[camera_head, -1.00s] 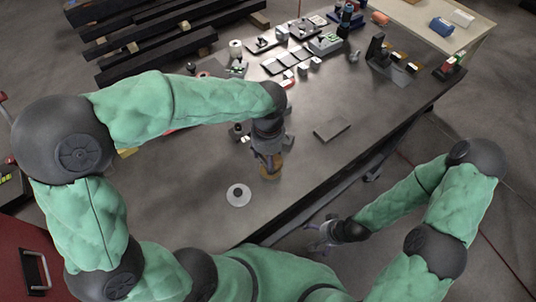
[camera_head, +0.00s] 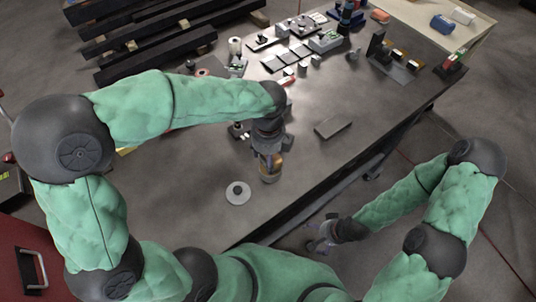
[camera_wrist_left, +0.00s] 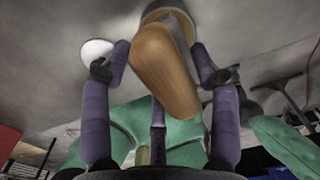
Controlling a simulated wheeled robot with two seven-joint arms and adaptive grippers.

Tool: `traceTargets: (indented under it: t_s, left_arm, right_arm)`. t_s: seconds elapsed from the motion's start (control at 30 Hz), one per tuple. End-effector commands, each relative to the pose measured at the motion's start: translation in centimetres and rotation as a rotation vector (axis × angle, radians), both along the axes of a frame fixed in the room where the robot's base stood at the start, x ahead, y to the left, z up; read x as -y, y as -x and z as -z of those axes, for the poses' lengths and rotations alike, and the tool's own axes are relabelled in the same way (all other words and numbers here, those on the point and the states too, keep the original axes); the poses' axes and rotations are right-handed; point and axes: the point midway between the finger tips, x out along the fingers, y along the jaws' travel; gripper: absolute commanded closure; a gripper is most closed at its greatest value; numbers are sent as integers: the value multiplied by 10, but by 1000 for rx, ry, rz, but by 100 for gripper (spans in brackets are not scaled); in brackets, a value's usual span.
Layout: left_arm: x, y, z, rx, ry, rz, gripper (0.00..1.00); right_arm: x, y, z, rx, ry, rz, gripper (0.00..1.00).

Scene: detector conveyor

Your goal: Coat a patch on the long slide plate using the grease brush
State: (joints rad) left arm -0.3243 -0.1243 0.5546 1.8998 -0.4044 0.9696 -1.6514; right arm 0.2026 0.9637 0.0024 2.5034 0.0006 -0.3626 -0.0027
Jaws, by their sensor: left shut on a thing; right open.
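My left gripper (camera_head: 268,160) is shut on the wooden handle of the grease brush (camera_wrist_left: 165,75), above the near part of the table. The brush's far end meets a round, pale-rimmed thing, best seen in the left wrist view (camera_wrist_left: 168,12). The bristles are hidden, and I cannot tell whether they are inside it. A flat grey plate (camera_head: 333,127), which may be the long slide plate, lies on the table right of and beyond the left gripper, apart from it. My right gripper (camera_head: 320,236) is open and empty, off the table's front edge.
A pale disc with a dark centre (camera_head: 238,193) lies left of the gripper; it shows in the left wrist view (camera_wrist_left: 97,50). Several small parts and trays (camera_head: 286,60) fill the table's far end. A dark bracket (camera_head: 392,65) stands far right. The table around the plate is clear.

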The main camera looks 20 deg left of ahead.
Motion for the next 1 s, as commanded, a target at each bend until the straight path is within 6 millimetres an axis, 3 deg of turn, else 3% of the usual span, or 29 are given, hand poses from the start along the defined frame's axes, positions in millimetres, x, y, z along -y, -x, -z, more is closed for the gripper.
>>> traceTargets:
  t_s: [1.0]
  left_arm:
    - [0, 0, 9, -1, -1, 0, 65]
  right_arm:
    - [0, 0, 5, 0, 0, 0, 0]
